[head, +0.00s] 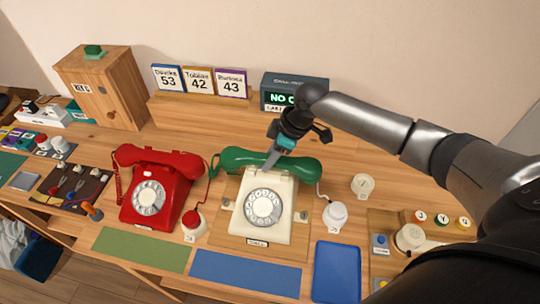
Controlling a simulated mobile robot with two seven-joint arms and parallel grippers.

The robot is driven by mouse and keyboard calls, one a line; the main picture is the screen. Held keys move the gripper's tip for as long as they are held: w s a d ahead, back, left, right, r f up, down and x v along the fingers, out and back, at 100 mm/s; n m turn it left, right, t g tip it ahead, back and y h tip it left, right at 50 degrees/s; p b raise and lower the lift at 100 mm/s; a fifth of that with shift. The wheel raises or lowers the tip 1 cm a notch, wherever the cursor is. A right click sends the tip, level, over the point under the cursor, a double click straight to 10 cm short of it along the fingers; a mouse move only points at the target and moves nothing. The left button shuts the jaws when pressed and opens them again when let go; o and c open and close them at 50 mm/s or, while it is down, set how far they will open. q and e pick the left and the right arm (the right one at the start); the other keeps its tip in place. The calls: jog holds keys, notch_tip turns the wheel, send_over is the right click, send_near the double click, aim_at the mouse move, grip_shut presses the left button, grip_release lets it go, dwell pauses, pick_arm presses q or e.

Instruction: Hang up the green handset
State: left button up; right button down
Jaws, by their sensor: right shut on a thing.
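The green handset (244,157) lies crosswise at the top of the cream dial phone (278,215), over its cradle. I cannot tell whether it rests fully in the cradle or is just above it. My right gripper (275,158) comes down from above and is shut on the middle of the green handset. Its wrist hides part of the handset. The red dial phone (160,190) stands to the left with its own red handset (155,157) on top. My left gripper is not in view.
A green mat (140,250), a blue mat (245,270) and a blue tray (337,272) lie along the front. A white round pot (335,215) stands right of the cream phone. A display box (284,82), number cards (199,82) and a wooden cabinet (110,95) stand at the back.

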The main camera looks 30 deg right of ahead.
jog(key=shift+f+b, duration=0.35)
jog(key=shift+f, duration=0.3)
jog(key=shift+c, duration=2)
grip_release()
jog(key=p+v, duration=0.2)
jog(key=v, duration=1.3)
jog(key=shift+s, duration=0.15)
